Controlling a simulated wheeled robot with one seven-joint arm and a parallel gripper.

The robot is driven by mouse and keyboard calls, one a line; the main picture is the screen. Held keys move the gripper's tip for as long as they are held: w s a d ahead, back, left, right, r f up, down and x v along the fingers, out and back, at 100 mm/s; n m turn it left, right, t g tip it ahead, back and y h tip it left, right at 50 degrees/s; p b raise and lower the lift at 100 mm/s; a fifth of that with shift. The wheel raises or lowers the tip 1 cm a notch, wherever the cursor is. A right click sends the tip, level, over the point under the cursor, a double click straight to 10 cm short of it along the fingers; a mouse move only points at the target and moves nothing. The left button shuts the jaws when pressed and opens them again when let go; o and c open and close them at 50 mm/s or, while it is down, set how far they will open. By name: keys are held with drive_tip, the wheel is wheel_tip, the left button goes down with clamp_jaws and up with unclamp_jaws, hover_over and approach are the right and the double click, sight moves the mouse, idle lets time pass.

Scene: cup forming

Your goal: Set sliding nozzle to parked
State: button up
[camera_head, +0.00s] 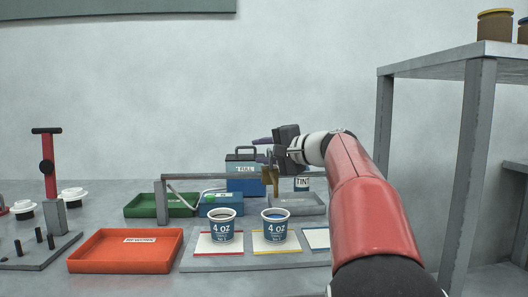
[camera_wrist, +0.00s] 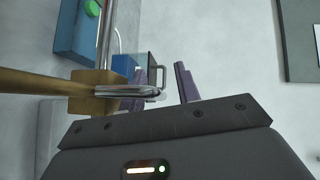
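In the wrist view, one finger (camera_wrist: 187,83) is clear and the other is mostly hidden behind the loop. The fingers look apart; whether either touches the loop cannot be told.
Two 4 oz cups (camera_head: 221,230) (camera_head: 276,230) stand on red- and yellow-edged pads below the rail. A blue box labelled FULL (camera_head: 244,184) stands behind. An orange tray (camera_head: 125,252), a green tray (camera_head: 145,206) and a grey tray (camera_head: 300,208) surround the station. A metal shelf (camera_head: 470,150) is at right.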

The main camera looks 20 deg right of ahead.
drive_tip(key=shift+c, duration=0.3)
clamp_jaws()
drive_tip(key=shift+a, duration=0.1)
drive_tip(key=w+a, duration=0.3)
drive_tip(key=a, duration=0.8)
drive_tip(key=w+a+p, duration=0.1)
drive_tip(key=w+a, duration=0.3)
drive_tip(key=a, duration=0.7)
drive_tip(key=shift+p, duration=0.3)
drive_tip(key=shift+c, duration=0.4)
unclamp_jaws()
drive_tip(key=shift+w+a, duration=0.15)
drive_tip(key=shift+a, duration=0.05)
drive_tip(key=shift+o, duration=0.7)
drive_tip(key=shift+d, duration=0.1)
drive_tip(key=b+v, duration=0.1)
drive_tip(key=v, duration=0.6)
drive_tip(key=shift+s+b, duration=0.4)
